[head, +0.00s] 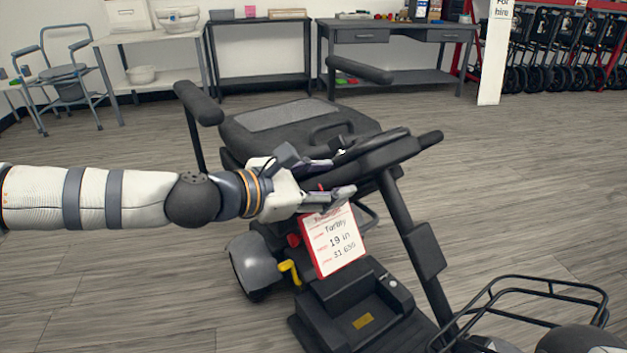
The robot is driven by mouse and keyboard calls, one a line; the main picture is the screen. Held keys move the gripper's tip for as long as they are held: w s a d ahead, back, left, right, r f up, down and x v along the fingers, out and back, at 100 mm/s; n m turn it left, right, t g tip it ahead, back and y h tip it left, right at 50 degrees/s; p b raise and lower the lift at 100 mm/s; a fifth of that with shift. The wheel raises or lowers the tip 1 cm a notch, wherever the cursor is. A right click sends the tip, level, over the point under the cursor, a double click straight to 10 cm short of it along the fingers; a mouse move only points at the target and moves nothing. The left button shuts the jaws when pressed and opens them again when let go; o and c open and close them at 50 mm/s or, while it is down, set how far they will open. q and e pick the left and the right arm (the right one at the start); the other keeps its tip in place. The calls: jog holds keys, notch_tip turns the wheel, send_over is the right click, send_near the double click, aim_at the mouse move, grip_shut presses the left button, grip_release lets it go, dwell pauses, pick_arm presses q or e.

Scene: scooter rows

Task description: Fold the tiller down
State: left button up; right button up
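The scooter's black tiller (424,248) rises from the front of the footboard and leans back toward the seat. Its handlebar head (385,158) is at the top, close to the front of the seat. My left gripper (343,174) reaches in from the left at the handlebar's left end. Its fingers are spread apart, one above and one below the dark bar. I cannot tell whether they touch it. A white price tag with a red edge (337,241) hangs below the gripper. My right gripper is not in view.
The scooter's padded seat (298,129) with armrests stands behind the tiller. A black wire basket (545,293) is at the front right. Tables (390,37) and a commode chair (68,75) line the back wall. Folded wheelchairs (560,45) stand far right. Open floor surrounds the scooter.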

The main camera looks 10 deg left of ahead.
pick_arm(q)
jog(key=v, duration=1.1)
